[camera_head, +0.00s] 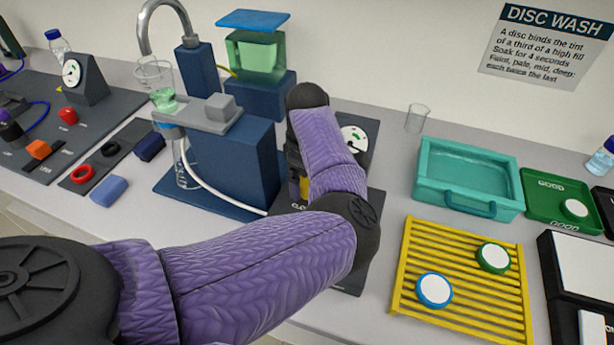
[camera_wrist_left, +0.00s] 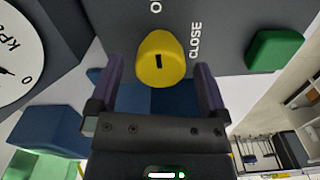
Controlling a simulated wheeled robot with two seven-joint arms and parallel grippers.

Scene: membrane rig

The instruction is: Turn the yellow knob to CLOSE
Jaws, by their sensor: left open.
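The yellow knob (camera_wrist_left: 160,58) sits on a dark panel in the left wrist view, with a short black mark on its face. The word CLOSE (camera_wrist_left: 195,40) is printed on the panel beside it. Another label, starting with O, is cut off at the top edge. My left gripper (camera_wrist_left: 157,76) is open, one finger on each side of the knob, with gaps showing to both. In the head view my left arm covers most of the panel, and only a small part of the knob (camera_head: 304,187) shows. My right gripper is not in view.
A white kPa gauge (camera_wrist_left: 18,55) and a green block (camera_wrist_left: 274,49) flank the knob in the wrist view. In the head view a blue stand (camera_head: 240,165) is left of my arm. A yellow rack (camera_head: 455,268) and teal tray (camera_head: 425,190) are right.

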